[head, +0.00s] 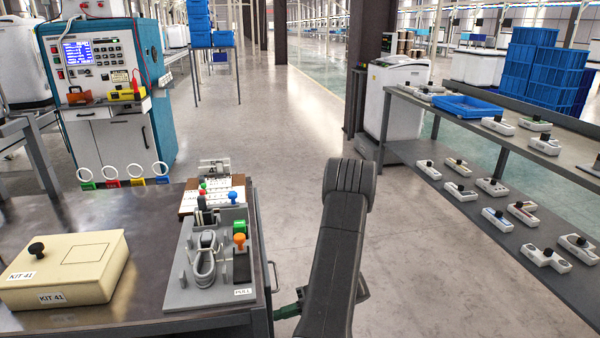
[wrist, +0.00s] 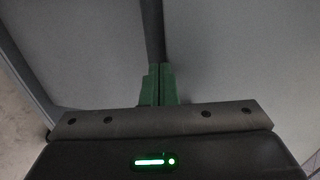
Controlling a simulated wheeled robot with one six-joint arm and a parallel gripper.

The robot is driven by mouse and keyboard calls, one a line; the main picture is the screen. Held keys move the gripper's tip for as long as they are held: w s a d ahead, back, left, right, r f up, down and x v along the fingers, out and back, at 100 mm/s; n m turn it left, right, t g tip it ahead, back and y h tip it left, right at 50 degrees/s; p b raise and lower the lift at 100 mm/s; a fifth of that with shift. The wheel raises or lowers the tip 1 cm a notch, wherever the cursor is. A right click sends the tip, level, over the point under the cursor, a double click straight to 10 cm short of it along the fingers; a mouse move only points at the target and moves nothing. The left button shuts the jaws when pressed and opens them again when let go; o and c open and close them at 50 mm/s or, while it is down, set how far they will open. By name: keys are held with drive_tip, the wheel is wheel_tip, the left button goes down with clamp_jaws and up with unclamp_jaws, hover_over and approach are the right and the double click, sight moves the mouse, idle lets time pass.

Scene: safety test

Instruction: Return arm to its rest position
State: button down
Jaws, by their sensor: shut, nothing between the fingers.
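My arm (head: 343,245) rises in the lower middle of the head view, to the right of the workbench, with its dark rounded joint at the top. My gripper (wrist: 158,72) shows in the wrist view with its two green fingers together and nothing between them. In the head view a green part of it (head: 288,311) shows low beside the bench's right edge, mostly hidden behind my arm. In the wrist view a dark upright bar stands just beyond the fingertips, before plain grey panels. I cannot tell whether the fingers touch it.
The workbench (head: 140,215) at left bears a beige KIT 41 box (head: 70,270) and a grey tray (head: 185,297) with a cable and coloured-handled tools. A two-level shelf (head: 450,225) with several small devices stands at right. The floor (head: 290,140) between is clear.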

drive_tip(key=w+d+r+t+h+p, duration=0.1)
drive_tip(key=d+r+h+p, duration=0.25)
drive_tip(key=d+p, duration=0.2)
drive_tip(key=w+d+r+h+p, duration=0.2)
drive_tip(key=d+r+p, duration=0.3)
drive_tip(key=d, duration=0.2)
drive_tip(key=d+r+t+h+p, duration=0.1)
drive_tip(key=d+r+h+p, duration=0.1)
drive_tip(key=r+h+p, duration=0.2)
drive_tip(key=d+r+t+h+p, duration=0.1)
drive_tip(key=r+h+p, duration=0.4)
drive_tip(key=r+p, duration=0.5)
drive_tip(key=shift+w+d+r, duration=0.15)
drive_tip(key=shift+d+r, duration=0.75)
drive_tip(key=shift+r, duration=0.7)
